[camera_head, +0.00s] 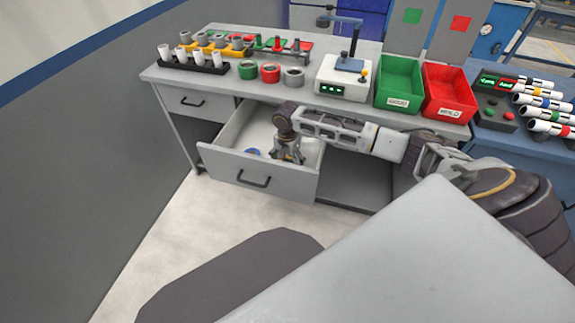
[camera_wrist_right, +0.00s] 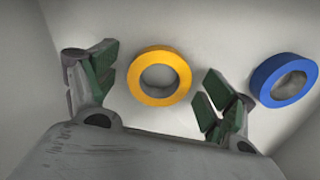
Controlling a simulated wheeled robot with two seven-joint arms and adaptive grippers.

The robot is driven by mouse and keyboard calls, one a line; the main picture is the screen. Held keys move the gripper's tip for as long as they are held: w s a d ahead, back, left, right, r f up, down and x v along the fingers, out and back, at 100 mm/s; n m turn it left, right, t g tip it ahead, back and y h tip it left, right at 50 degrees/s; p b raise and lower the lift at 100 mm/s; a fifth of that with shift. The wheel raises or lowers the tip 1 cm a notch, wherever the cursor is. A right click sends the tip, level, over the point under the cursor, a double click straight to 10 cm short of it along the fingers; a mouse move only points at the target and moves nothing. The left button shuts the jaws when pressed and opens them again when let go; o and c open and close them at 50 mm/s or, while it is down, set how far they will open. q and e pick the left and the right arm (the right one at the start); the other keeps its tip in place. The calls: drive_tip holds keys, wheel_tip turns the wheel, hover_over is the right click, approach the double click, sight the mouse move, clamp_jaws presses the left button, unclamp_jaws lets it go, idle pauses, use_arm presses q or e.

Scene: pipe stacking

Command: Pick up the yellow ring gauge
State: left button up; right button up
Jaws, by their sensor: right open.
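The yellow ring gauge (camera_wrist_right: 136,87) lies flat on the drawer floor in the right wrist view. In that view it sits between and slightly beyond the fingers of my right gripper (camera_wrist_right: 158,98), which are open and empty. In the head view my right gripper (camera_head: 289,158) points down into the open drawer (camera_head: 262,178), and the yellow ring is hidden behind it. My left gripper does not show in either view.
A blue ring (camera_wrist_right: 268,78) lies to the right of the right finger in the drawer; it also shows in the head view (camera_head: 253,152). The drawer walls surround the gripper. Above, the worktop (camera_head: 212,84) carries green, red and grey rings, a tester, a green bin (camera_head: 399,79) and a red bin (camera_head: 450,91).

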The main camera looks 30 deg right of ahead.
idle(0.3)
drive_tip(key=c, duration=1.2)
drive_tip(key=shift+o, duration=0.2)
drive_tip(key=shift+r, duration=0.25)
